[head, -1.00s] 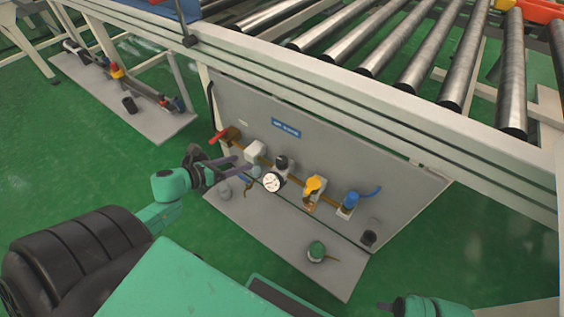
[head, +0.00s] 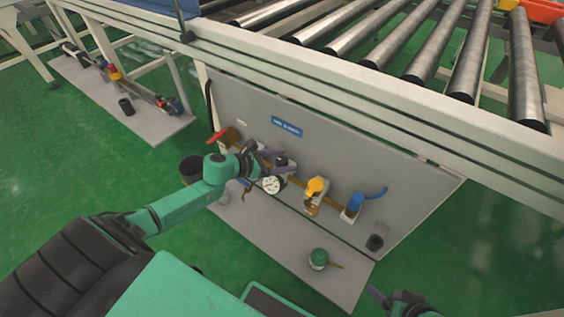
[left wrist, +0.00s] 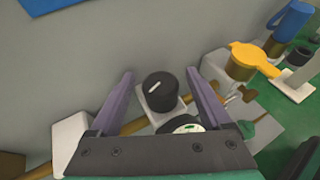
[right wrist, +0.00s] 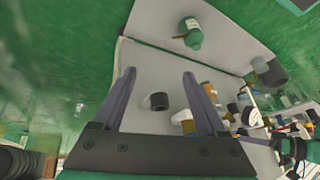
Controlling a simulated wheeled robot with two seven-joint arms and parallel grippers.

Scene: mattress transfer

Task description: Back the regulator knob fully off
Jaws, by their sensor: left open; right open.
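The regulator knob (left wrist: 160,92) is black and round with a white line on its face. It sits on a pale block on the panel, above the round white gauge (head: 271,185). My left gripper (left wrist: 160,76) is open, with one finger on each side of the knob and a visible gap to both. In the head view my left gripper (head: 281,160) is at the panel and largely hides the knob. My right gripper (right wrist: 159,73) is open and empty, away from the knob; only part of it shows at the lower right of the head view.
A red-handled valve (head: 217,136), a yellow-handled valve (head: 316,187) and a blue fitting (head: 355,201) share the panel's pipe (left wrist: 35,170). The roller conveyor (head: 420,120) overhangs from behind.

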